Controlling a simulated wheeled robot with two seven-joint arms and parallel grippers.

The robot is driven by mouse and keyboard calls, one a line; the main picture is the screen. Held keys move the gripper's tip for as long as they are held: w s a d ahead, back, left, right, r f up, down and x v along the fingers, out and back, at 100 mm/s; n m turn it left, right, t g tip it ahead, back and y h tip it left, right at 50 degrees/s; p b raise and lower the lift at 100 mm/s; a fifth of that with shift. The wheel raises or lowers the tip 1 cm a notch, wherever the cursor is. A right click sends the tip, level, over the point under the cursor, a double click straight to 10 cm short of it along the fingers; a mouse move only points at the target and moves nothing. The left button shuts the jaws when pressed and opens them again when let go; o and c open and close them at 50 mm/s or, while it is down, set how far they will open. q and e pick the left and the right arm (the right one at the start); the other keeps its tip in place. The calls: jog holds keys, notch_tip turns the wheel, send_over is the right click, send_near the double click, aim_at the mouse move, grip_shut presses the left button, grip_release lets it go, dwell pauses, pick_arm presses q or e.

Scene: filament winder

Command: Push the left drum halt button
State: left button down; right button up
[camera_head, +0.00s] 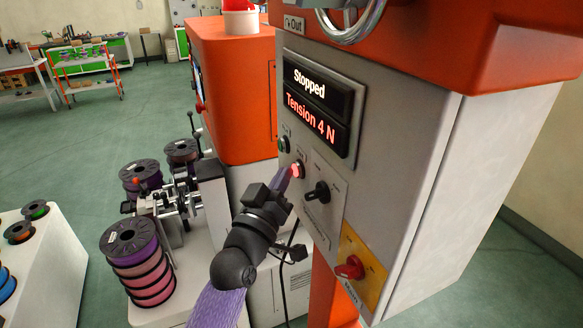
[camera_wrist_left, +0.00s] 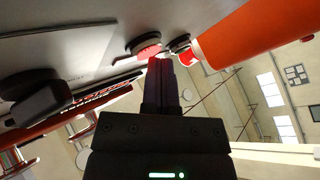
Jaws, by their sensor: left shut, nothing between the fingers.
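The red, lit button (camera_head: 297,169) sits on the grey control panel (camera_head: 395,150), below the display. It also shows in the left wrist view (camera_wrist_left: 147,45), at the top. My left gripper (camera_head: 283,179) is shut and empty, its fingertips at the button's front. In the left wrist view the closed fingers (camera_wrist_left: 160,72) overlap the button's lower edge; whether they press it in I cannot tell. The display (camera_head: 318,102) reads "Stopped" and "Tension 4 N". My right gripper is not in view.
A dark round button (camera_head: 284,144) is just above the red one. A black selector knob (camera_head: 318,191) is close to its right, and a red rotary switch (camera_head: 350,268) on a yellow plate is lower down. Spools (camera_head: 130,240) stand on the left.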

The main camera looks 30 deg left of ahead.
pick_arm(q)
jog(key=s+a, duration=0.4)
jog(key=shift+s, duration=0.3)
